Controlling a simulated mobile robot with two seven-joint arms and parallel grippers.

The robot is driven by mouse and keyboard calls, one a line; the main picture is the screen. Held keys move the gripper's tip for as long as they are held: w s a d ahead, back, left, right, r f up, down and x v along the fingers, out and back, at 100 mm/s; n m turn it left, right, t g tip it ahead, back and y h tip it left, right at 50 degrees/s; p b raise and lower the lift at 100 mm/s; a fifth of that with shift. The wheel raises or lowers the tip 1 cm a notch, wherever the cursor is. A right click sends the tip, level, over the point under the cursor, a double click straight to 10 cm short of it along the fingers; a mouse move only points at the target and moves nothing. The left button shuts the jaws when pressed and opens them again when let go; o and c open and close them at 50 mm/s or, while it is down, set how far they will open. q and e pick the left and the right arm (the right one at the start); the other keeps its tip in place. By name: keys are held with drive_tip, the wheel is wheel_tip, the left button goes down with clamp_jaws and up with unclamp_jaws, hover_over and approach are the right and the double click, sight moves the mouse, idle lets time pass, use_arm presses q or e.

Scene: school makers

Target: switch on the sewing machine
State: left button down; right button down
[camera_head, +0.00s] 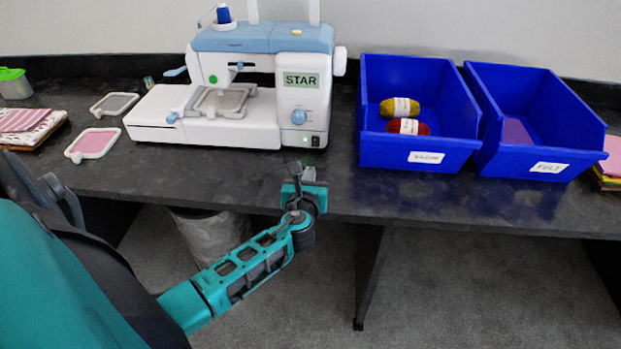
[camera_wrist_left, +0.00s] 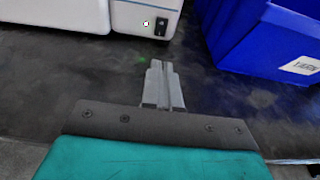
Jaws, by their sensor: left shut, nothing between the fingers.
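The white and light-blue sewing machine (camera_head: 262,90) stands on the dark table. Its power switch (camera_head: 316,141) is low on the front at the right end, beside a small green light (camera_head: 306,140). In the left wrist view the switch (camera_wrist_left: 161,25) shows as a black rocker, with a small light spot (camera_wrist_left: 146,22) to its left. My left gripper (camera_head: 302,170) is shut and empty, just in front of and below the switch, apart from it. In the left wrist view its fingertips (camera_wrist_left: 161,66) point toward the machine's lower right corner. My right gripper is not in view.
Two blue bins (camera_head: 419,150) and (camera_head: 530,160) stand right of the machine; the left one holds yarn balls. Embroidery hoops (camera_head: 92,143) and folded fabric (camera_head: 30,125) lie at the left. The table's front edge runs beneath my left gripper.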

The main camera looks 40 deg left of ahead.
use_arm(q)
drive_tip(key=shift+s+d+r, duration=0.1)
drive_tip(key=shift+s, duration=0.15)
idle(0.6)
drive_tip(key=s+d+r+n+g+h, duration=0.1)
drive_tip(key=s+d+n+g+h, duration=0.35)
drive_tip(key=s+d+n, duration=0.65)
drive_tip(key=s+d+n+g+h, duration=0.4)
drive_tip(key=s+n+g, duration=0.1)
drive_tip(key=s+n, duration=1.1)
drive_tip(key=w+d+f+t+h, duration=0.1)
drive_tip(key=w+d+f+t, duration=0.2)
drive_tip(key=w+f+t, duration=0.4)
drive_tip(key=shift+d+f, duration=0.3)
drive_tip(key=shift+f, duration=0.45)
drive_tip(key=shift+a+h, duration=0.15)
drive_tip(key=shift+h, duration=0.1)
